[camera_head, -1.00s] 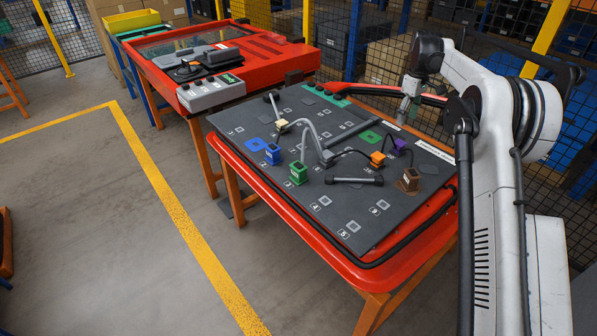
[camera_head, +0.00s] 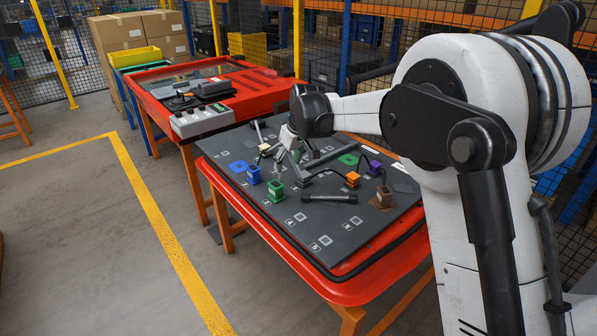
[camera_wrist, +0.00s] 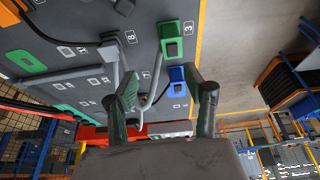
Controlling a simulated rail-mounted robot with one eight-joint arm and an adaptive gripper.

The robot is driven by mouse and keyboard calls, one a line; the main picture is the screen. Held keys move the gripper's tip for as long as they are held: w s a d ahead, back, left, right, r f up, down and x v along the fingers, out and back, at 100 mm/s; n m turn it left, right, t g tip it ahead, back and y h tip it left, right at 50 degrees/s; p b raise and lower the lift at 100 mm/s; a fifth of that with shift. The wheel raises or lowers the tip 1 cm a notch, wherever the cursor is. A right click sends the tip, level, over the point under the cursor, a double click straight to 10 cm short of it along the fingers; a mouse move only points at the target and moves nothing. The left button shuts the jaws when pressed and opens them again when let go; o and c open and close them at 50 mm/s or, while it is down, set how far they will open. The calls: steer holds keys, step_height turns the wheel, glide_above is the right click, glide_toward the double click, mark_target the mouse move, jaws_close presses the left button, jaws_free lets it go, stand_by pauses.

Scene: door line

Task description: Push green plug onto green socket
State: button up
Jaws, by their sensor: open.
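A green square block (camera_head: 276,191) stands upright on the dark grey board (camera_head: 325,215), and it also shows ahead of my gripper in the wrist view (camera_wrist: 172,40). A flat green pad (camera_head: 347,160) lies on the board farther right and back; it shows at the left of the wrist view (camera_wrist: 26,61). I cannot tell for certain which of the two is plug or socket.
A blue block (camera_head: 254,174) is close to the green one. Orange (camera_head: 352,179), purple (camera_head: 374,168) and brown (camera_head: 383,197) blocks stand to the right. Grey cables rise near my gripper. A black bar handle (camera_head: 330,198) lies in front. A red bench (camera_head: 270,85) stands behind.

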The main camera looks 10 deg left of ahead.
mark_target(275, 183)
steer(key=x, duration=0.4)
steer(key=s+a+x, duration=0.1)
steer(key=x, duration=0.9)
steer(key=shift+s+a+r, duration=0.1)
steer(key=shift+s+a, duration=0.15)
steer(key=shift+s, duration=0.05)
jaws_close()
stand_by(0.5)
steer(key=shift+r, duration=0.3)
steer(key=c, duration=0.8)
jaws_free()
jaws_close()
